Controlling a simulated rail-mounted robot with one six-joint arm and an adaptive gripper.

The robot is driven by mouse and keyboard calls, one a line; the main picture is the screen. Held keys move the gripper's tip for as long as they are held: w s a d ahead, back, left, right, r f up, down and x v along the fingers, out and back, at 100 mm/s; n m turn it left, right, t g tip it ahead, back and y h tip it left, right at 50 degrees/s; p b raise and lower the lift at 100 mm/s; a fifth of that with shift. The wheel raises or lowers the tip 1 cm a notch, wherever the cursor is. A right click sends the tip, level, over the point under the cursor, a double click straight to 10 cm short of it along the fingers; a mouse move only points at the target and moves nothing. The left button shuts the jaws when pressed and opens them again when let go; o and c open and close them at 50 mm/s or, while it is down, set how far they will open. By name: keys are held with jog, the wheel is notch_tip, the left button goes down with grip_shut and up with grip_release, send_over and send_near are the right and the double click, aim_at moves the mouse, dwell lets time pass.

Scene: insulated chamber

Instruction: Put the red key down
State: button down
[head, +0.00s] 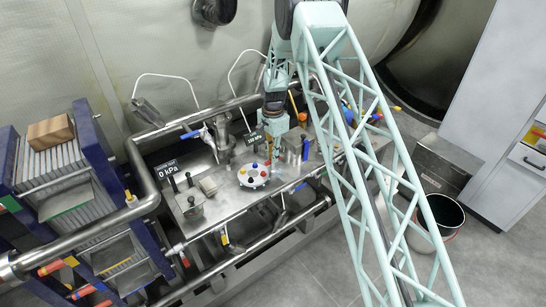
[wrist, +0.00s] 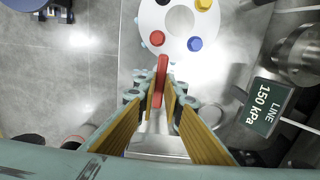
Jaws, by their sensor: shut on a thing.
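My gripper (wrist: 162,82) is shut on the red key (wrist: 161,72), a thin red upright piece between the yellow-lined fingers in the wrist view. In the head view my gripper (head: 276,160) hangs over the steel bench, close to the right edge of a round white disc (head: 247,182). The disc, with coloured knobs, also shows in the wrist view (wrist: 150,22), just beyond the fingertips. The key's far end is near the disc's rim; I cannot tell whether it touches anything. The key is too small to make out surely in the head view.
A "LINE 150 kPa" display (wrist: 266,106) and steel fittings stand right of the gripper in the wrist view. A "0 kPa" display (head: 169,198) and pipe rails (head: 146,190) edge the bench. A bucket (head: 440,215) stands on the floor at right.

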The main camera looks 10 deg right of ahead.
jog(key=shift+f, duration=0.2)
jog(key=c, duration=2.7)
grip_release()
jog(key=shift+c, duration=0.2)
jog(key=shift+r, duration=0.2)
notch_tip(320, 180, up, 12)
jog(key=shift+b, duration=0.45)
